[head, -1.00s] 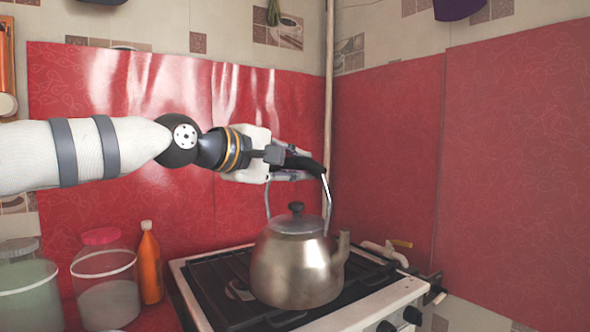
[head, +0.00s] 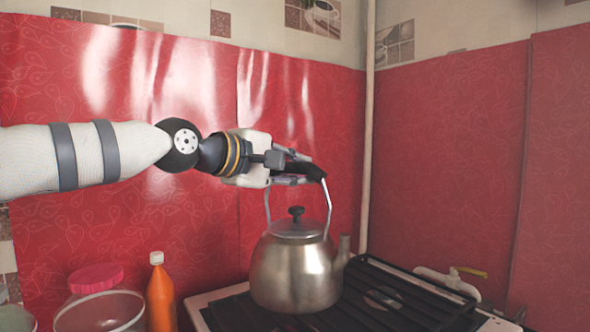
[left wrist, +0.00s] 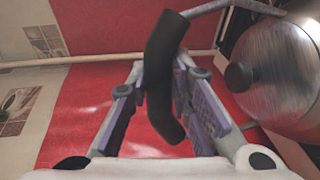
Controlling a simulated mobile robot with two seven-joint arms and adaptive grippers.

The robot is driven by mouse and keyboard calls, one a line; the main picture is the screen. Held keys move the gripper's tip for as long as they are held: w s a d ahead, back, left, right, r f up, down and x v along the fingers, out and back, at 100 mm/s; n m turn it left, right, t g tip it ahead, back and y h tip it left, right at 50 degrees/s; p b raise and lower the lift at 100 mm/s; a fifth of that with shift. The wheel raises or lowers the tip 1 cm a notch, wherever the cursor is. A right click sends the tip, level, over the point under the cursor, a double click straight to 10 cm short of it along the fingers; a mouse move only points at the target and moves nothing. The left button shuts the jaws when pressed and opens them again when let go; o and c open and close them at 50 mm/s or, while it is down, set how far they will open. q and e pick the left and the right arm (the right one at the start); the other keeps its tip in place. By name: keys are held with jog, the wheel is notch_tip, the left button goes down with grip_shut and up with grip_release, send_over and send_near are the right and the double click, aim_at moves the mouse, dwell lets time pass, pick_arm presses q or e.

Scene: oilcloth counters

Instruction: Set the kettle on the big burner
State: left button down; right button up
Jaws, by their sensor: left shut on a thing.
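The steel kettle (head: 292,275) hangs upright below my left gripper (head: 300,172) in the head view. That gripper is shut on the kettle's black handle (left wrist: 163,78), which lies between the fingers (left wrist: 168,100) in the left wrist view. The kettle's body (left wrist: 285,85) and lid knob show at the right there. In the head view the kettle is over the left part of the stove (head: 420,300). A burner (head: 383,299) shows under the black grate to the right of the kettle. I cannot tell whether the kettle's base touches the grate. My right gripper is out of view.
An orange bottle (head: 160,295) and a glass jar with a pink lid (head: 98,300) stand left of the stove. Red wall covering (head: 440,170) closes off the back and right. A pale tap-like fitting with a yellow lever (head: 450,278) sits behind the stove's right side.

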aim_at(294, 210)
pick_arm(q)
jog(key=shift+s+f, duration=0.1)
jog(key=shift+f, duration=3.5)
jog(key=c, duration=1.6)
grip_release()
jog(key=shift+o, duration=1.2)
jog(key=shift+f, duration=0.15)
